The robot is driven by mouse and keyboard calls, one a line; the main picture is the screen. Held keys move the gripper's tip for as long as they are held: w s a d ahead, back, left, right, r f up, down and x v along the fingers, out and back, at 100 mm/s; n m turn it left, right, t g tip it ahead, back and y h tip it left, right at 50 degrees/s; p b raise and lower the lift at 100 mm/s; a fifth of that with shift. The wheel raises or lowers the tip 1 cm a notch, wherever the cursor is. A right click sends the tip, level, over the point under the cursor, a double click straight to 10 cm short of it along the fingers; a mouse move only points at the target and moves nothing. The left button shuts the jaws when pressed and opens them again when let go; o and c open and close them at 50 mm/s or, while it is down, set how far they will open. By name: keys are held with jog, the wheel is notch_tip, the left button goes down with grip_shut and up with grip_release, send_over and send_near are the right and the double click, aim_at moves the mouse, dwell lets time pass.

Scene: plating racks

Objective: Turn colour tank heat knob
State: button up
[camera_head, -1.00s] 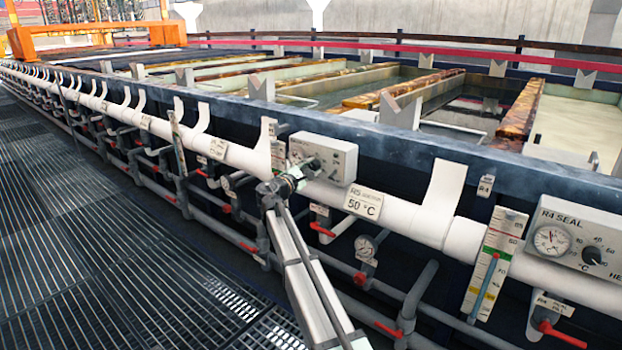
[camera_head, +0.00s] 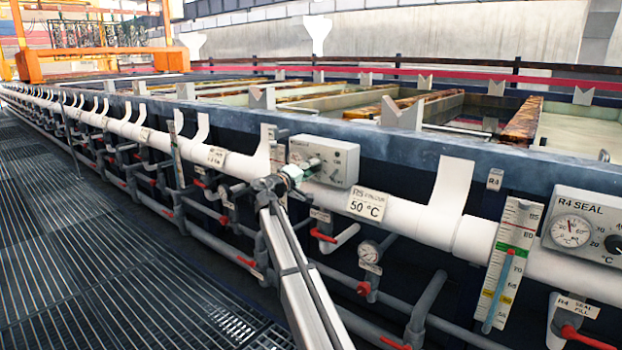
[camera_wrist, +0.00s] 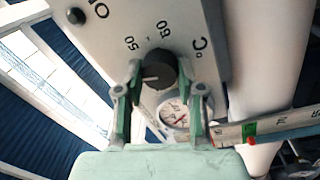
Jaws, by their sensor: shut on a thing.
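The colour tank heat knob (camera_wrist: 158,72) is a dark round knob with a pale pointer line on a light grey control box (camera_wrist: 130,25). The scale around it shows 50 and 60 and °C. My gripper (camera_wrist: 161,80) has its green fingers on both sides of the knob, shut on it. The knob is hidden there by my gripper.
A white pipe (camera_head: 410,220) runs along the tanks below the box. A gauge (camera_wrist: 172,112) shows behind the fingers. To the right are a level scale (camera_head: 510,262) and the R4 SEAL box (camera_head: 590,225). Grated walkway (camera_head: 110,260) is clear on the left.

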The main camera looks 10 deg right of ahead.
jog(key=m+b, duration=0.1)
jog(key=m, duration=0.1)
jog(key=m+b, duration=0.2)
jog(key=m, duration=0.1)
jog(key=shift+w+f+g+b, duration=0.15)
jog(key=shift+g+b, duration=0.15)
jog(key=shift+r+m+b, duration=0.15)
jog(key=shift+m+b, duration=0.6)
jog(key=shift+m, duration=0.4)
jog(key=shift+r+m+b, duration=0.1)
jog(key=shift+m+b, duration=0.65)
jog(key=shift+m, duration=0.4)
jog(key=o, duration=1.1)
jog(key=shift+o, duration=0.2)
jog(key=v, duration=1.2)
